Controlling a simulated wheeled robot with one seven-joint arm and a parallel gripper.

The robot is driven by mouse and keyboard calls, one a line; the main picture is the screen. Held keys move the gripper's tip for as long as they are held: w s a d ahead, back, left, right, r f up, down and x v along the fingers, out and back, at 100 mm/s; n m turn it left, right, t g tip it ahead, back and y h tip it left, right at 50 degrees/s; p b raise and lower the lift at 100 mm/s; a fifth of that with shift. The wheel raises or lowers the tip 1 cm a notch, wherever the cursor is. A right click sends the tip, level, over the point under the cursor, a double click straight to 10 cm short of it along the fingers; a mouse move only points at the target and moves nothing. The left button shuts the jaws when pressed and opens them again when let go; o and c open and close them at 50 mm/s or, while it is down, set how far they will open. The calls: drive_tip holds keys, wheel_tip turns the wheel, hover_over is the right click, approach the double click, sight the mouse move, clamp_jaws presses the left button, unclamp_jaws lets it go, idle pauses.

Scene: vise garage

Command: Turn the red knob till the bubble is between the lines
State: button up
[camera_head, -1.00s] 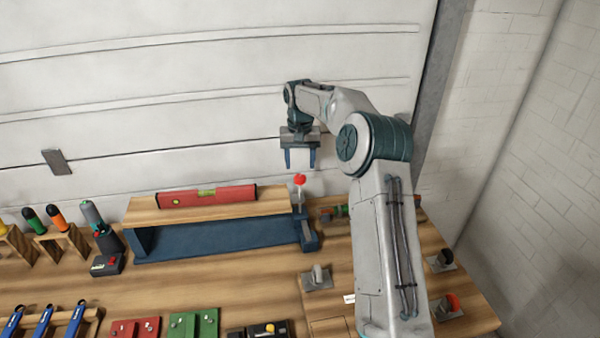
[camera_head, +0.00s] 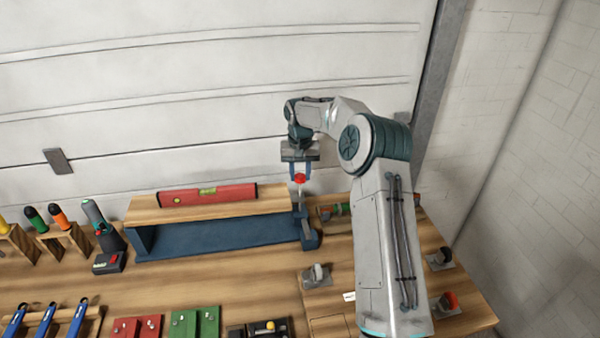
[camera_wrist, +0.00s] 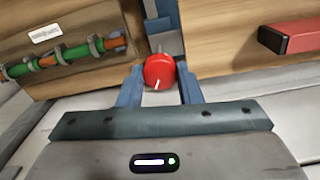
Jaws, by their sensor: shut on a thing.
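The red knob (camera_head: 300,178) sits on top of a thin upright rod at the right end of the blue stand. In the wrist view the knob (camera_wrist: 159,71) has a white mark and lies between the two blue fingers of my gripper (camera_wrist: 160,80). My gripper (camera_head: 300,172) is shut on the knob from above. The red spirit level (camera_head: 180,198) lies on the wooden board over the blue stand (camera_head: 215,240). Its yellow-green vial (camera_head: 208,191) shows near the middle, but the bubble and lines are too small to read. The level's end (camera_wrist: 300,36) shows in the wrist view.
A rack with a green and orange tube (camera_wrist: 75,57) lies right of the stand. Screwdrivers (camera_head: 60,217), a cordless tool (camera_head: 98,220), blue-handled tools (camera_head: 45,318) and red and green blocks (camera_head: 195,322) stand left and in front. The garage door is close behind.

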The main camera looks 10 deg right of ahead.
sight(300, 175)
drive_tip(key=shift+n, duration=0.3)
drive_tip(key=n, duration=0.3)
drive_tip(key=shift+n, duration=0.3)
drive_tip(key=shift+r+n, duration=0.1)
drive_tip(key=shift+n, duration=2.1)
drive_tip(key=o, duration=1)
wheel_tip(300, 175, up, 14)
drive_tip(key=shift+f+b, duration=0.1)
drive_tip(key=shift+b, duration=0.6)
